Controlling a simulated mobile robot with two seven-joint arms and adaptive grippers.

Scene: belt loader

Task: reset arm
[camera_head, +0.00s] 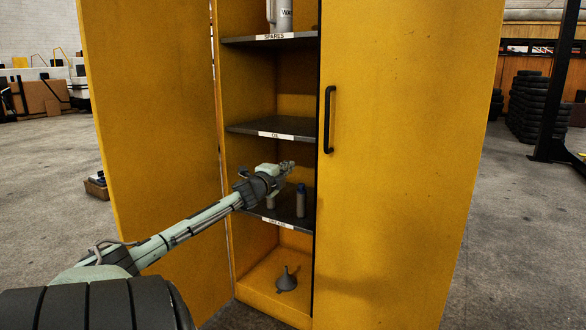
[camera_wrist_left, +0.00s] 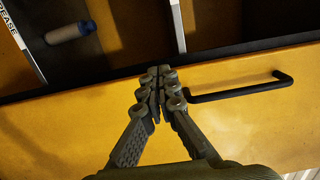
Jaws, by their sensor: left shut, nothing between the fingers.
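My left arm reaches in from the lower left in the head view. My left gripper (camera_head: 287,166) is in front of the open part of the yellow cabinet (camera_head: 400,180), between the middle and lower shelves. In the left wrist view its fingers (camera_wrist_left: 158,88) are together and empty, in front of the cabinet's yellow door, close beside the black handle (camera_wrist_left: 240,92). I cannot tell whether they touch the door. My right gripper is not in view.
A blue-capped bottle (camera_head: 300,200) and another container (camera_head: 271,199) stand on the lower shelf. The left door (camera_head: 150,120) is open; the right door is closed. Open floor (camera_head: 45,200) lies left.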

